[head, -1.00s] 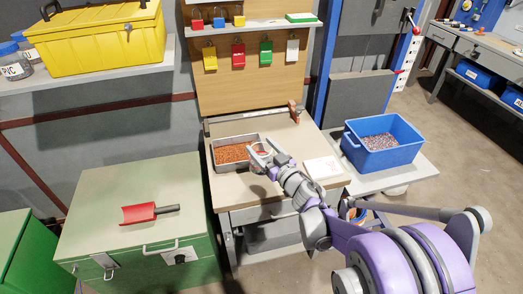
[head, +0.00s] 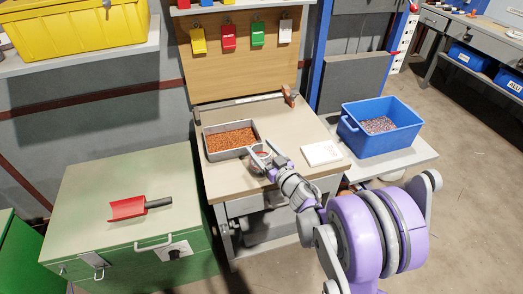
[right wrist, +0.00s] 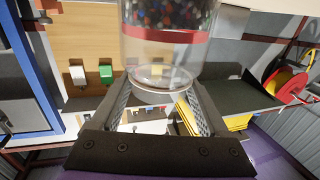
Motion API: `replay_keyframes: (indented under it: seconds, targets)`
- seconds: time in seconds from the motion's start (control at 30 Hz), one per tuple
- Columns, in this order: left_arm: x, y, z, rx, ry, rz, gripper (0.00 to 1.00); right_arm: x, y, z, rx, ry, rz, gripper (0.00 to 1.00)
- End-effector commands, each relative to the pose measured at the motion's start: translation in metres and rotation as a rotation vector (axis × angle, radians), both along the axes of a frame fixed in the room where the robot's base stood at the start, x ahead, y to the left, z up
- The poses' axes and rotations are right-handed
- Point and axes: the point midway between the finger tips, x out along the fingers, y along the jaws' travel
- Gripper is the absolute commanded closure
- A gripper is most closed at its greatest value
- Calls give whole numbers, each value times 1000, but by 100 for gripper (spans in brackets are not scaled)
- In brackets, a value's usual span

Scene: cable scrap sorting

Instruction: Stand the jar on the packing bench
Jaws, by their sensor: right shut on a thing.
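The jar (right wrist: 165,50) is clear, with a red band and dark, multicoloured bits inside. In the right wrist view it stands between the two fingers of my right gripper (right wrist: 160,108), which is shut on it. In the head view the right gripper (head: 261,157) is over the wooden-topped bench (head: 296,130), just right of the grey tray's front corner. Only a small reddish part of the jar (head: 258,153) shows there. I cannot tell whether its base touches the bench top. My left gripper is not in view.
A grey tray (head: 205,146) of orange-brown granules sits close left of the gripper. A white pad (head: 321,153) lies to its right. A blue bin (head: 381,139) stands further right. A red scoop (head: 128,208) lies on the green cabinet. The bench's back right is mostly clear.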

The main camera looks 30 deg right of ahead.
Motion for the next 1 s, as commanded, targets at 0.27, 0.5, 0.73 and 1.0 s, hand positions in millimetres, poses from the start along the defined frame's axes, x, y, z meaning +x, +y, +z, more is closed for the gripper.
replay_keyframes:
  seconds: [0.27,0.5,0.73,1.0]
  targets:
    - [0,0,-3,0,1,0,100,0,0,-2,0,0,0,100]
    - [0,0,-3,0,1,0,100,0,0,-2,0,0,0,0]
    - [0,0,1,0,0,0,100,0,0,2,0,-1,0,0]
    - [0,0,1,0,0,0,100,-45,-2,2,-1,0,-2,0]
